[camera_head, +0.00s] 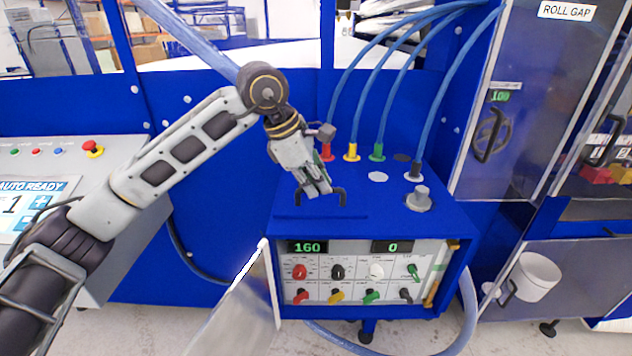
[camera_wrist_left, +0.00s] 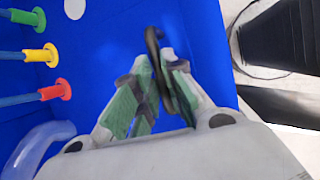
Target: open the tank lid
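The tank is a blue box with a flat blue lid (camera_head: 290,204) on its top, lying level in the head view. A black arched handle (camera_head: 341,196) stands on the lid near its front edge; it also shows in the left wrist view (camera_wrist_left: 153,38). Part of the handle is hidden by the fingers. My right gripper is not in view.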

